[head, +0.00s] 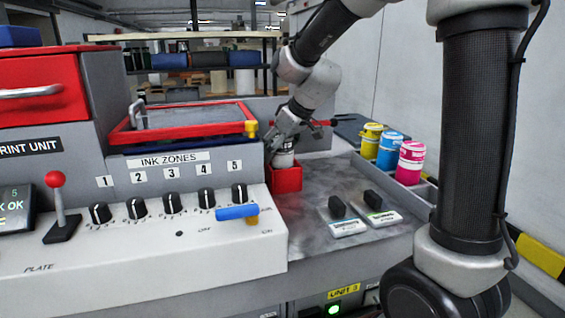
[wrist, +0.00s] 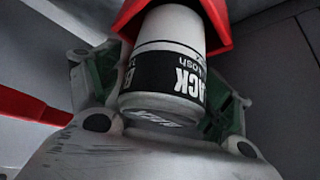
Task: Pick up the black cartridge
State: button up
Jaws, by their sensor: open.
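The black cartridge (head: 284,157) is a white cylinder with a black label band, standing in a small red holder (head: 285,180) on the grey worktop. In the wrist view the cartridge (wrist: 166,75) shows large, with "BLACK" lettering, and its other end is inside the red holder (wrist: 222,30). My gripper (head: 283,141) is at the cartridge's upper part. In the wrist view its fingers are on both sides of the cartridge, open; whether they touch it I cannot tell.
Yellow (head: 371,140), blue (head: 391,150) and magenta (head: 410,162) cartridges stand in a rack at right. Two small black-handled items (head: 343,217) lie on the worktop. The console with knobs (head: 172,203) and a red-framed panel (head: 180,122) are left of the holder.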

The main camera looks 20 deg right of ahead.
jog(key=c, duration=1.4)
jog(key=shift+o, duration=0.2)
jog(key=shift+r, duration=0.1)
